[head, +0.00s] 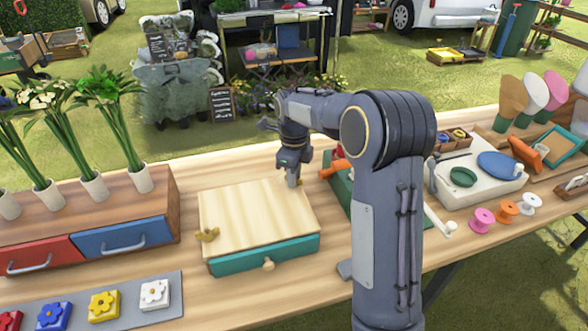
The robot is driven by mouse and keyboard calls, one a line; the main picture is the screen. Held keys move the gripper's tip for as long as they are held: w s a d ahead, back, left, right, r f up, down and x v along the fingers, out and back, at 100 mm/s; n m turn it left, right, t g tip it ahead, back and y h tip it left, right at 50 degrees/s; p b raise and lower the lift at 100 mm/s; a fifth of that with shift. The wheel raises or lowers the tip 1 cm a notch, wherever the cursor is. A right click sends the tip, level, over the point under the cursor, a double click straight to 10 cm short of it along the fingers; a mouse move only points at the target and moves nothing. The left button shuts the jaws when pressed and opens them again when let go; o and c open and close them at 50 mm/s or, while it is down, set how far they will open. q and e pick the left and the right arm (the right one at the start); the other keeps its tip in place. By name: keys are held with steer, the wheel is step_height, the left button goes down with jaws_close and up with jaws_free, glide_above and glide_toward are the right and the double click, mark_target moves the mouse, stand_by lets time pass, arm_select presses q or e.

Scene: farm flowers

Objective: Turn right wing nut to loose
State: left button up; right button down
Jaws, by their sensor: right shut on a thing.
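A flower press with a pale wooden top (250,215) and a teal drawer front with a round knob (268,264) stands on the table. A brass wing nut (207,235) sits at its left front corner. My right gripper (294,180) points down at the top's right back part. It is shut on the right wing nut, which its fingers almost wholly hide, so its turn angle cannot be told. My right arm comes up from below and covers the table just right of the press. My left gripper is not in view.
A drawer cabinet (155,205) with flower vases is on the left, with flower blocks (103,304) before it. A green tray (338,188) with red and orange things lies right of the press. Ribbon spools (483,219) and a white board (490,158) are farther right.

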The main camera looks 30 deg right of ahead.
steer(key=n+p, duration=0.2)
steer(key=n, duration=0.2)
steer(key=shift+n, duration=0.3)
steer(key=n+p, duration=0.1)
steer(key=n, duration=0.4)
steer(key=n+p, duration=0.1)
steer(key=n, duration=0.5)
steer(key=shift+f, duration=0.1)
steer(key=n+p, duration=0.1)
steer(key=n, duration=1.2)
steer(key=shift+n, duration=0.3)
steer(key=n+p, duration=0.1)
steer(key=n, duration=0.9)
steer(key=shift+n+p, duration=0.7)
steer(key=shift+n, duration=1.6)
